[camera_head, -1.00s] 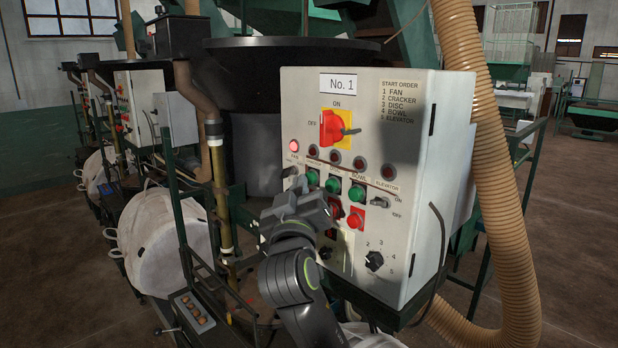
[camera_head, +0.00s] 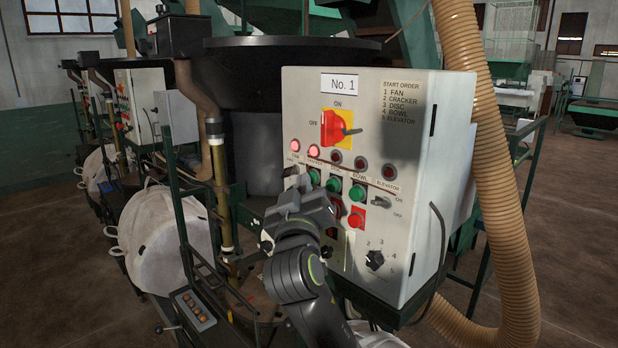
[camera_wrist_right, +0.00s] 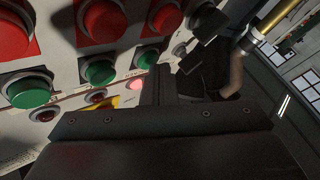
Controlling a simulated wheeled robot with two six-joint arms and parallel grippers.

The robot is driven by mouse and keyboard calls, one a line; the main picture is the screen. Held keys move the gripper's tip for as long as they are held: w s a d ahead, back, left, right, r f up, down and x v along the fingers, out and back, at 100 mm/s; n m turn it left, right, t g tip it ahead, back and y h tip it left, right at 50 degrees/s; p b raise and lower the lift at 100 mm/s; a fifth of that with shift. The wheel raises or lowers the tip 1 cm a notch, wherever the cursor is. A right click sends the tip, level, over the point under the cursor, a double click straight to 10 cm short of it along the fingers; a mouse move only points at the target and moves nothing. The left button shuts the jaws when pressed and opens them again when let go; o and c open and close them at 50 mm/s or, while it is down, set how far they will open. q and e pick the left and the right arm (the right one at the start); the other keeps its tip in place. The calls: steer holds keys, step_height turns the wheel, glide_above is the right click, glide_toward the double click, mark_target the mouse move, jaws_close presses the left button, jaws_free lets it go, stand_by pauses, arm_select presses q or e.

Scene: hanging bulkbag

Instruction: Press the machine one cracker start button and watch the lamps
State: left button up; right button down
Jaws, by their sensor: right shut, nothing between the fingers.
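The light grey control panel labelled No. 1 (camera_head: 405,130) fills the middle of the head view. Its cracker start button (camera_head: 314,177) is the leftmost green button of the row. It also shows in the wrist view (camera_wrist_right: 148,56). The fan lamp (camera_head: 295,145) and the cracker lamp (camera_head: 313,151) glow. The disc lamp (camera_head: 336,157), bowl lamp (camera_head: 361,163) and elevator lamp (camera_head: 389,171) are dark. My right gripper (camera_head: 304,188) is shut and empty, just beside and below the cracker button. I cannot tell whether it touches the button. My left gripper is not in view.
A red-and-yellow main switch (camera_head: 338,128) is above the lamps. Red stop buttons (camera_head: 356,218) sit below the green ones. A ribbed hose (camera_head: 500,200) hangs right of the panel. A white bulk bag (camera_head: 165,235) stands left, behind a green frame.

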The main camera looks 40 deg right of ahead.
steer(key=shift+a, duration=0.1)
stand_by(0.3)
steer(key=shift+a, duration=0.65)
steer(key=shift+a+f, duration=0.1)
